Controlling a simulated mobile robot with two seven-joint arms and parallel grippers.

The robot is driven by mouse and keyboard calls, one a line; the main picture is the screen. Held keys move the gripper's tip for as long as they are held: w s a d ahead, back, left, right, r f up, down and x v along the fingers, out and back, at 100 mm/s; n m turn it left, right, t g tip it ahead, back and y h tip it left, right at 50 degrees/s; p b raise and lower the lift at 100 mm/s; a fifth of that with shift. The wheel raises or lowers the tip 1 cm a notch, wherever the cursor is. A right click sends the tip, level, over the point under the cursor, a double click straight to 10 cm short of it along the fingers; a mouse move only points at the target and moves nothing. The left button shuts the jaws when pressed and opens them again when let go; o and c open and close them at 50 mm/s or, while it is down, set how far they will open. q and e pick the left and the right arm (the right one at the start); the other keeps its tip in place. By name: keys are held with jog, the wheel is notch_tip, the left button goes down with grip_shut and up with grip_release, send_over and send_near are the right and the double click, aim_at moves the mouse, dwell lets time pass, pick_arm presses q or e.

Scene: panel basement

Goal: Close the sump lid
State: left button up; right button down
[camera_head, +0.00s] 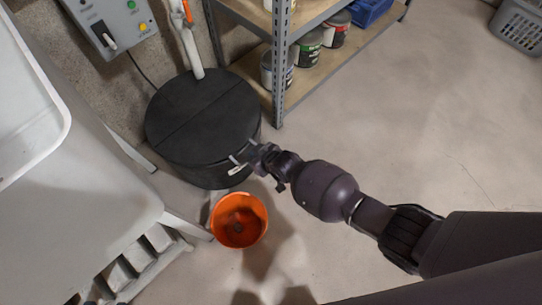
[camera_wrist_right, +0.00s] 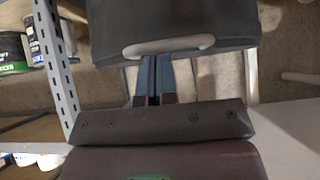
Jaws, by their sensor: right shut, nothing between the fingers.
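The sump (camera_head: 200,170) is a squat black round basin beside the wall. Its dark lid (camera_head: 212,118) has a seam across it and appears to lie flat over the top; I cannot tell whether it is fully seated. A pale handle (camera_head: 238,169) is on the front side, and it also shows in the right wrist view (camera_wrist_right: 168,47). My right gripper (camera_head: 241,157) is at the front edge near this handle. In the wrist view its fingers (camera_wrist_right: 154,64) are together just below the handle, with nothing between them; contact is unclear. My left gripper is not in view.
An orange bucket (camera_head: 239,220) stands on the floor in front of the sump. A white pipe (camera_head: 191,48) rises behind the lid. A metal shelf (camera_head: 278,70) with paint cans is to the right, a white sink (camera_head: 80,200) to the left. The floor at right is clear.

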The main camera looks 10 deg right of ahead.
pick_arm(q)
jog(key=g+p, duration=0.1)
jog(key=p, duration=0.2)
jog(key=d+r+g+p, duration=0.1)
jog(key=p, duration=0.2)
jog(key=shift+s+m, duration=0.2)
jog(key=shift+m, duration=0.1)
pick_arm(e)
jog(key=v, duration=1.2)
jog(key=shift+r, duration=0.15)
